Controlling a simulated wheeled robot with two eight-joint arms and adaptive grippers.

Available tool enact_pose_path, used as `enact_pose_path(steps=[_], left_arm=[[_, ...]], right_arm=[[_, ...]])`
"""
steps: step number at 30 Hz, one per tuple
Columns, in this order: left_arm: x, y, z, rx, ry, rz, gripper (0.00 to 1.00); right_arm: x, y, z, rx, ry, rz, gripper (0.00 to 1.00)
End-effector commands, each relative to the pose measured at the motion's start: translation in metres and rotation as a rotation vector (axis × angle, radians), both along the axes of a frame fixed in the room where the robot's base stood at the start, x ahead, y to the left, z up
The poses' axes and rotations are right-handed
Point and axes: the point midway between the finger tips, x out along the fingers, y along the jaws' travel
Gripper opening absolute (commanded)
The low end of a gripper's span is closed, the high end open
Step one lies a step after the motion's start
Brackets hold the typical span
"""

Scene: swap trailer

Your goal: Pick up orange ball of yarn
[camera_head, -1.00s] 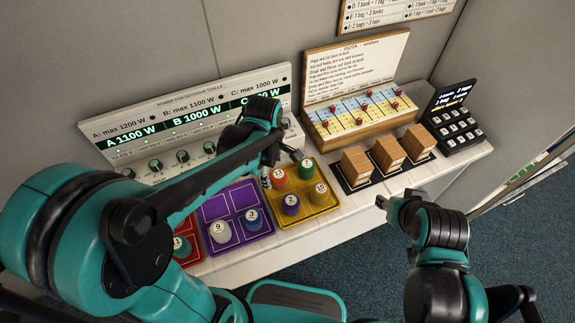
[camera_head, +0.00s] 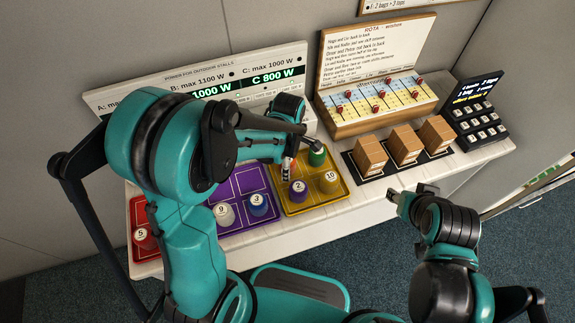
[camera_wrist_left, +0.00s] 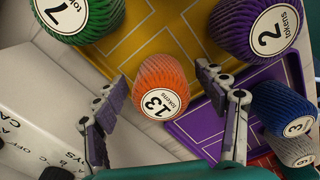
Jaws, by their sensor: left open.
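The orange ball of yarn (camera_wrist_left: 162,84), with a white label reading 13 tokens, lies at the corner of the yellow tray (camera_wrist_left: 190,60) in the left wrist view. In the head view it is mostly hidden behind my left gripper (camera_head: 288,165). In the left wrist view my left gripper (camera_wrist_left: 162,98) is open, with one finger on each side of the orange ball. Gaps show between ball and fingers, so it is not gripped. My right gripper (camera_head: 395,198) hangs in front of the counter at the right, and its jaws are too small to read.
Near the orange ball are a green ball (camera_head: 317,156), a purple ball (camera_head: 298,191) and a yellow ball (camera_head: 328,182). The purple tray (camera_head: 232,226) holds a white and a blue ball. A red tray (camera_head: 140,248) is further left. Wooden blocks (camera_head: 404,146) stand at right.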

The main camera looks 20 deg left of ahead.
Motion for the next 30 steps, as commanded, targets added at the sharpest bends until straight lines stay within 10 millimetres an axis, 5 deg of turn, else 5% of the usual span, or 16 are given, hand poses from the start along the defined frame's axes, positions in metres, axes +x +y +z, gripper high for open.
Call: enact_pose_path(steps=[3, 9, 20, 28, 30], left_arm=[[0.000, 0.000, 0.001, 0.000, 0.000, 0.000, 0.67], [0.000, 0.000, 0.001, 0.000, 0.000, 0.000, 0.19], [0.000, 0.000, 0.005, 0.000, 0.000, 0.000, 0.18], [0.000, 0.000, 0.046, 0.000, 0.000, 0.000, 0.18], [-0.006, -0.014, 0.055, 0.000, 0.000, -0.007, 0.18]], right_arm=[[0.000, 0.000, 0.001, 0.000, 0.000, 0.000, 0.40], [0.000, 0.000, 0.001, 0.000, 0.000, 0.000, 0.40], [0.000, 0.000, 0.003, 0.000, 0.000, 0.000, 0.40], [0.000, 0.000, 0.024, 0.000, 0.000, 0.000, 0.40], [0.000, 0.000, 0.029, 0.000, 0.000, 0.000, 0.40]])
